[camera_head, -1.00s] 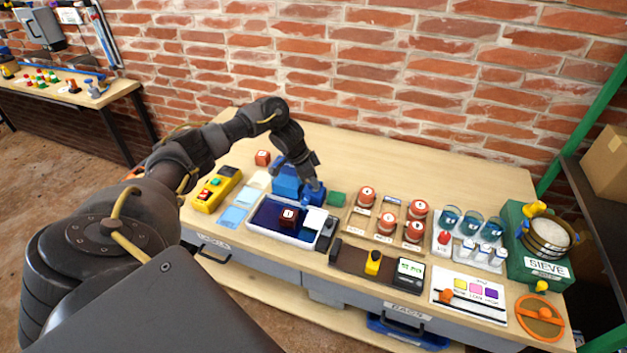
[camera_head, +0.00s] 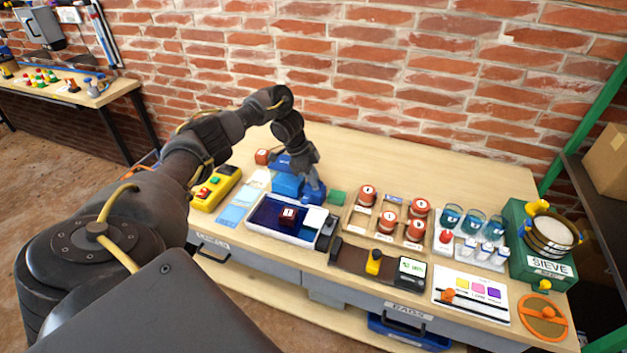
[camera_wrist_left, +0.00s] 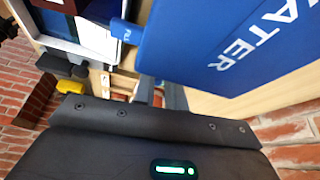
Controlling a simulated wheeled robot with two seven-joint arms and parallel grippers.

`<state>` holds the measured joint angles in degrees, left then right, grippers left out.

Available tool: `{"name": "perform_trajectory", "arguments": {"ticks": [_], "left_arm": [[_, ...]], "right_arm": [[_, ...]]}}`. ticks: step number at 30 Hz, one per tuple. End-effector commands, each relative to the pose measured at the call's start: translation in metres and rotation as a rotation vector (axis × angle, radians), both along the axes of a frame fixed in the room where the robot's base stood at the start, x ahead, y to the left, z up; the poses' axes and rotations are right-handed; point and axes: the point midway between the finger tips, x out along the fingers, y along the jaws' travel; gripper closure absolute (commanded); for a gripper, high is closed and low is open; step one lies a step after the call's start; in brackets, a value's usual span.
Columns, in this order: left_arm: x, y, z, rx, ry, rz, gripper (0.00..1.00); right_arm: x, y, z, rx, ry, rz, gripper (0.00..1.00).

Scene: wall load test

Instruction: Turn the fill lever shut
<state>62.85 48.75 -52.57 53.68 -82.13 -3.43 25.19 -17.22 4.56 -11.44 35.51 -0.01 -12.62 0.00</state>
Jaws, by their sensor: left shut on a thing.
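The blue water unit (camera_head: 287,186) stands at the back left of the bench, behind a white-rimmed tray (camera_head: 291,236). In the left wrist view its big blue side (camera_wrist_left: 235,50) reads WATER, and a small blue part labelled FILL (camera_wrist_left: 124,32) juts toward the tray. My left gripper (camera_head: 312,182) reaches down to the unit's right side; its fingertips (camera_wrist_left: 160,92) also show in the wrist view. It is shut on a blue part, seemingly the fill lever (camera_head: 314,194), which it largely hides. I cannot read the lever's angle. My right gripper is out of view.
A dark red cube (camera_head: 288,216) lies in the tray's dark blue area. A yellow control box (camera_head: 215,188) stands left of it. Red-topped jars (camera_head: 388,222), a scale (camera_head: 411,271) and a sieve stand (camera_head: 543,262) fill the right side.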

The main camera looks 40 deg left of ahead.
Motion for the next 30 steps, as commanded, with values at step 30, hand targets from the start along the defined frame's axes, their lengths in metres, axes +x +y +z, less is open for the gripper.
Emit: {"name": "perform_trajectory", "arguments": {"ticks": [30], "left_arm": [[0.0015,0.0005,0.001,0.001,-0.002,-0.169,0.7]], "right_arm": [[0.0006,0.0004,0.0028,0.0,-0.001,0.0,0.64]]}}
